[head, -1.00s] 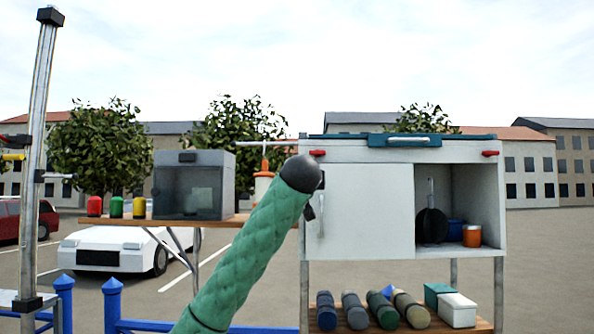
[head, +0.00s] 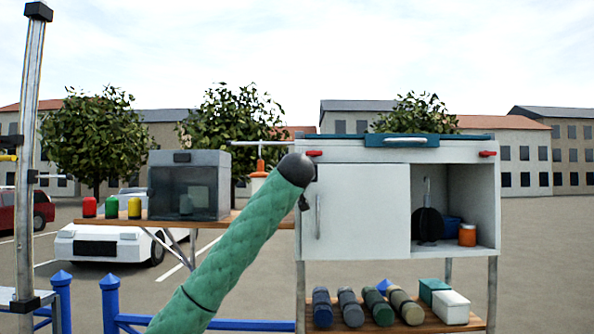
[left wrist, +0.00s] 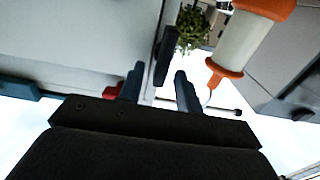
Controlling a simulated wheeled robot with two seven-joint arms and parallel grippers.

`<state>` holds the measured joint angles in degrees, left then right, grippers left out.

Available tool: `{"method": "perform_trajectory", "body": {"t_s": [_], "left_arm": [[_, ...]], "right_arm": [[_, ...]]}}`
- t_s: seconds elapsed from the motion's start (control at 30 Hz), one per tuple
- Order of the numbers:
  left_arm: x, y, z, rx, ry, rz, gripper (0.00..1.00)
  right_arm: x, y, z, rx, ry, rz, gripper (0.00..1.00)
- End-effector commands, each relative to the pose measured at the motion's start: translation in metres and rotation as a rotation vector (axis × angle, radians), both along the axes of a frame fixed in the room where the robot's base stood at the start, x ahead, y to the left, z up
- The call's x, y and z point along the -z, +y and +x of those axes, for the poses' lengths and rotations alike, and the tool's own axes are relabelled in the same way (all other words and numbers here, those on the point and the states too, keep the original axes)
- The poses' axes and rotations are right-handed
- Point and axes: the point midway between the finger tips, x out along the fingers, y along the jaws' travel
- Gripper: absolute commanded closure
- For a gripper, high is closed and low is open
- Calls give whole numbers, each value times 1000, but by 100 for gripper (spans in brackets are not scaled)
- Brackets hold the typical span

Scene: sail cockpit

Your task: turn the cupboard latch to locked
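The white cupboard (head: 365,212) stands right of centre, with a flat door panel on its left and an open compartment on its right. A small dark piece (head: 304,202) shows at its left edge; I cannot tell whether it is latch or gripper. In the left wrist view a dark elongated lever (left wrist: 166,55), which looks like the latch, lies by the cupboard's edge. My left gripper (left wrist: 160,88) is open, its fingertips apart on either side of the lever's near end; contact cannot be told. In the head view my arm hides most of this gripper. My right gripper is not in view.
Red clips (head: 313,153) sit at the cupboard's top corners, beside a teal lid (head: 401,141). An orange-and-white cylinder (left wrist: 243,40) is close right of the fingers. A shelf (head: 222,219) with a grey box (head: 189,186) is left; rolls lie below the cupboard.

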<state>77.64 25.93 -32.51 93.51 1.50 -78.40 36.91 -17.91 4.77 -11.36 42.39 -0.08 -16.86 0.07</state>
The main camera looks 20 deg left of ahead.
Motion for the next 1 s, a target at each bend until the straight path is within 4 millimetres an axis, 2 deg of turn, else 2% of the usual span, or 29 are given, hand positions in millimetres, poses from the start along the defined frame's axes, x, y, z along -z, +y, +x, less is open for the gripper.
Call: {"method": "perform_trajectory", "body": {"t_s": [0.13,0.43,0.6,1.0], "left_arm": [[0,2,5,0,1,1,65],[1,2,6,0,1,1,65],[1,2,6,0,1,0,99],[2,1,6,0,9,28,100]], "right_arm": [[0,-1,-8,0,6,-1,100],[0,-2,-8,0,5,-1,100],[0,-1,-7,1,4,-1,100],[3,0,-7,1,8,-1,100]]}}
